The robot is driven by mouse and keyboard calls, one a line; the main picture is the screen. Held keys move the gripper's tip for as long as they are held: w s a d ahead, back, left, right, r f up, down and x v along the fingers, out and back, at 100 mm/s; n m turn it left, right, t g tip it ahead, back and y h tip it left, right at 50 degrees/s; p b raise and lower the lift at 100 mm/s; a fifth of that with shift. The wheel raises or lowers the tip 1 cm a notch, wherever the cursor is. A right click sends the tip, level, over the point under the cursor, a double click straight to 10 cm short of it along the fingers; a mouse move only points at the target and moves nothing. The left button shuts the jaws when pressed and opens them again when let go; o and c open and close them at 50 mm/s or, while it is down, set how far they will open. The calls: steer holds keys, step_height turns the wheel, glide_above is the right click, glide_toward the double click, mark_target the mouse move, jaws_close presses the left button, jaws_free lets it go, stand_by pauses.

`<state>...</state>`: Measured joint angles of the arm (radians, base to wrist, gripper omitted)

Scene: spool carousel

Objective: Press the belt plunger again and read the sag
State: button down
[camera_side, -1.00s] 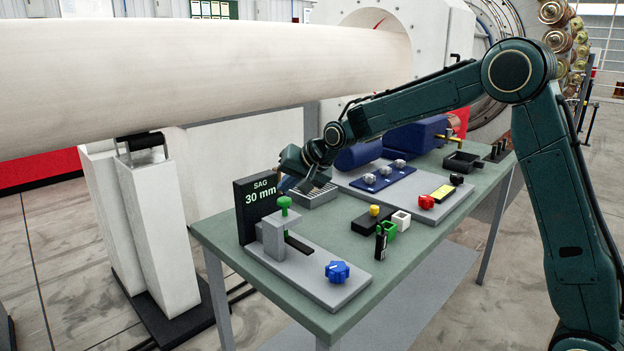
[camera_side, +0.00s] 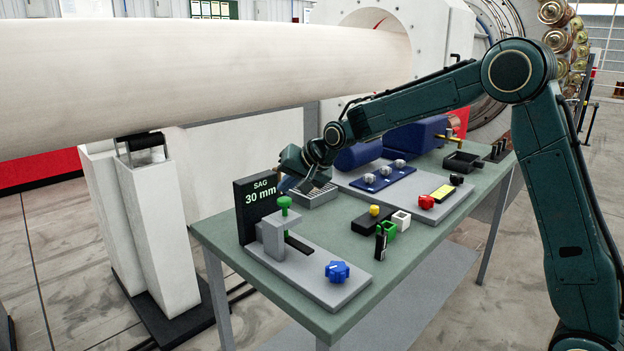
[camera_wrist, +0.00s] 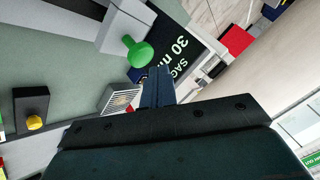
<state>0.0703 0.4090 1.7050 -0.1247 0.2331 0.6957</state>
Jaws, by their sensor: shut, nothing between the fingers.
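The belt plunger is a green knob (camera_side: 285,203) on a stem above a grey block (camera_side: 272,238). It stands at the left end of the bench in the side view. Behind it a black sag display (camera_side: 256,204) reads "SAG 30 mm". My gripper (camera_side: 284,187) is shut and empty, just above and slightly behind the green knob, close to the display's upper right edge. In the wrist view, the shut blue fingers (camera_wrist: 158,88) are beside the green knob (camera_wrist: 139,53), with a visible gap. The display (camera_wrist: 172,50) is partly visible there too.
A blue star knob (camera_side: 337,271) sits on the same grey base plate. A black block with a yellow button (camera_side: 374,211), green and white cubes, and a red knob (camera_side: 426,202) stand to the right. A ribbed grey tray (camera_side: 318,196) lies behind my gripper.

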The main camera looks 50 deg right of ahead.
mark_target(285, 199)
steer(key=shift+f, duration=1.7)
stand_by(2.2)
steer(key=shift+r, duration=1.65)
steer(key=shift+r, duration=0.15)
steer(key=shift+r, duration=2.4)
